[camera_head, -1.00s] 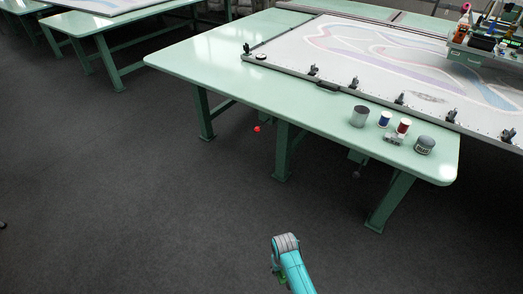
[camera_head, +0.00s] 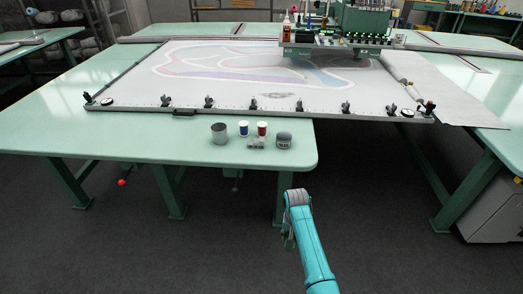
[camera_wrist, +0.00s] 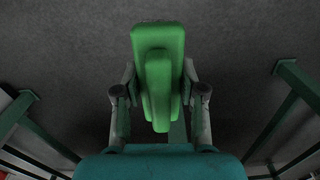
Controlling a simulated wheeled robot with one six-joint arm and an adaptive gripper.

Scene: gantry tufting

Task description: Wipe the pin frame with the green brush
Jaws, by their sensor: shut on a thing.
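The pin frame (camera_head: 330,112) lies flat on a pale green table, stretched with a grey-white cloth that has pale pink, blue and purple curves. Several dark clamps stand along its near edge. The green brush (camera_wrist: 158,45) is in my gripper (camera_wrist: 160,95), between its two fingers in the wrist view, with dark floor behind it. In the head view my arm is low in front of the table, clear of the frame. The gripper end there is mostly hidden behind my arm.
A grey cup (camera_head: 219,133), a blue spool (camera_head: 243,129), a red spool (camera_head: 262,129) and a grey tin (camera_head: 284,140) stand near the table's front edge. A tufting head (camera_head: 340,35) is over the frame's far side. A red ball (camera_head: 122,183) is below the table.

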